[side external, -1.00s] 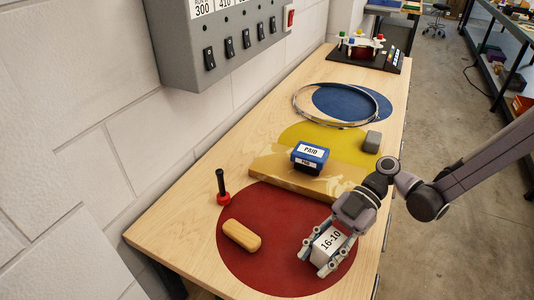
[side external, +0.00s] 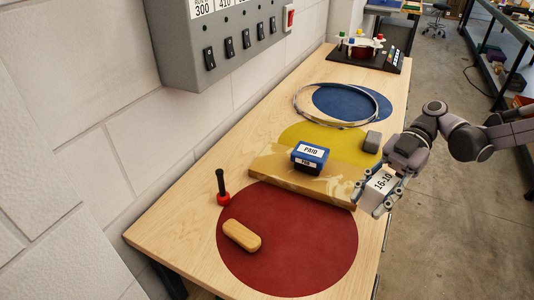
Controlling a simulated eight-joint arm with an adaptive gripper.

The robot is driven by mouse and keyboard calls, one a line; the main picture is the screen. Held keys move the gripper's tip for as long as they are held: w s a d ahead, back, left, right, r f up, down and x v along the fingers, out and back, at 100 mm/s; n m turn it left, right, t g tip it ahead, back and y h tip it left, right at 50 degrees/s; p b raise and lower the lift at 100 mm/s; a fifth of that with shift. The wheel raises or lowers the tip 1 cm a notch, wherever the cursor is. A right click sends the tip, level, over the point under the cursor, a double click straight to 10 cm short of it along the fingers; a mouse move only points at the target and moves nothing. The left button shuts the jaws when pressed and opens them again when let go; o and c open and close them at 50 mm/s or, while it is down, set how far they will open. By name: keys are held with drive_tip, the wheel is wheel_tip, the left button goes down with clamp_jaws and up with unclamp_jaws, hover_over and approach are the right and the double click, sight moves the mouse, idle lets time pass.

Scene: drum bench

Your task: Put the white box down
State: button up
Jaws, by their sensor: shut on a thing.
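The white box (side external: 377,189), marked "16-10", is between the fingers of my gripper (side external: 373,199) at the bench's right edge. My gripper is shut on it. The box is tilted and appears to be above the bench surface, near the right end of the tan slab; the exact height cannot be told. The wooden bench (side external: 180,222) carries a red disc (side external: 300,235), a yellow disc (side external: 310,133) and a blue disc (side external: 350,101).
A blue box (side external: 310,158) labelled "PAID" sits on the tan slab (side external: 275,172). A wooden block (side external: 241,235) lies on the red disc. A red-based black peg (side external: 222,190), a grey block (side external: 372,141) and a metal hoop (side external: 300,112) are nearby. The red disc's right part is clear.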

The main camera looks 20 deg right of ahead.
drive_tip(key=w+a, duration=0.6)
drive_tip(key=shift+f+m+t, duration=0.25)
drive_tip(key=shift+m+t, duration=0.15)
drive_tip(key=shift+m+t+y, duration=0.4)
drive_tip(key=shift+m+t, duration=0.3)
drive_tip(key=shift+t, duration=0.1)
drive_tip(key=w+a, duration=0.2)
drive_tip(key=a, duration=0.1)
drive_tip(key=w+a, duration=0.2)
drive_tip(key=a, duration=0.2)
drive_tip(key=w+a, duration=0.2)
drive_tip(key=a, duration=0.1)
drive_tip(key=shift+w+a+f, duration=0.1)
drive_tip(key=shift+a+f, duration=0.05)
drive_tip(key=shift+f, duration=0.1)
drive_tip(key=w+a+m+t, duration=0.1)
drive_tip(key=w+a, duration=0.1)
drive_tip(key=a, duration=1)
drive_tip(key=w+a+m+t, duration=0.2)
drive_tip(key=a, duration=0.9)
drive_tip(key=shift+f, duration=4.75)
drive_tip(key=shift+f, duration=0.15)
drive_tip(key=o, duration=1.2)
